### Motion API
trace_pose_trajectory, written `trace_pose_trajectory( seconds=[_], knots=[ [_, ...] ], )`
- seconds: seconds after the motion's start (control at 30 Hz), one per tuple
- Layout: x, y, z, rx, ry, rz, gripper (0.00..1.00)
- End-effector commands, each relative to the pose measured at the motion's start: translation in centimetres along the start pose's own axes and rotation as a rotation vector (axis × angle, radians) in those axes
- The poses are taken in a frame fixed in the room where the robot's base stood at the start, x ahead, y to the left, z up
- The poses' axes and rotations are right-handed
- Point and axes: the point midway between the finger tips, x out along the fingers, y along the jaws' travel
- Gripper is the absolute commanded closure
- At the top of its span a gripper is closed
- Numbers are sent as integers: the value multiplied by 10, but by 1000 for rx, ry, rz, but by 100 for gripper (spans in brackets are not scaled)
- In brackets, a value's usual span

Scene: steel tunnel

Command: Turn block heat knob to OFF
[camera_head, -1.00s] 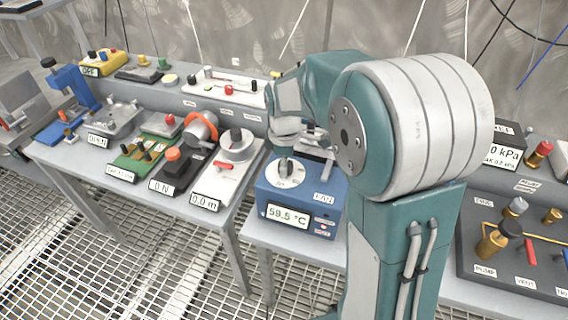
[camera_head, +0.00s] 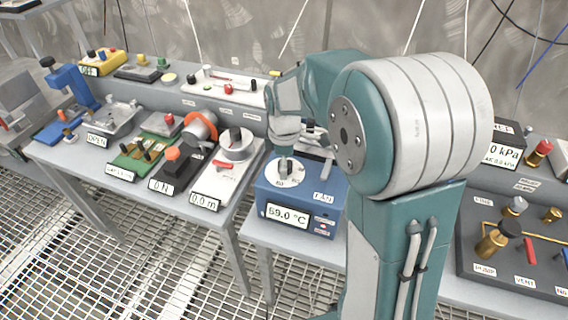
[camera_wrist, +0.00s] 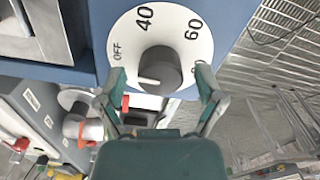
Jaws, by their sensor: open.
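The block heat unit is a blue box (camera_head: 300,200) with a lit temperature display (camera_head: 287,215) and a white dial (camera_head: 275,178) on top. In the wrist view the dial (camera_wrist: 130,35) carries OFF, 40 and 60. Its grey knob (camera_wrist: 165,65) has a white line pointing left in the picture, a little below the OFF mark. The knob also shows in the head view (camera_head: 285,166). My gripper (camera_wrist: 161,75) is open, with one finger on each side of the knob. I cannot tell whether either finger touches it. In the head view my gripper (camera_head: 285,143) is just above the dial.
Left of the blue box stands a table with a white panel with a round dial (camera_head: 236,145), a dark unit with an orange knob (camera_head: 173,153) and a green board (camera_head: 130,160). A dark panel with brass valves (camera_head: 495,245) is at the right. Grated floor lies in front.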

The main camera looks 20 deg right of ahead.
Motion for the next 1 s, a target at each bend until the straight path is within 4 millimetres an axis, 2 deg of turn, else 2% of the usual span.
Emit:
trace_pose_trajectory(
  seconds=[0.17, 0.5, 0.7, 0.83, 1.0],
  knots=[
    [-10, 1, 0, 0, 1, 4, 13],
    [-78, 2, -1, 0, 1, 5, 13],
    [-109, 1, -1, 0, 0, 2, 13],
    [-117, 1, -1, 0, -1, 0, 13],
    [-119, 1, -1, 0, -1, -2, 13]
  ],
)
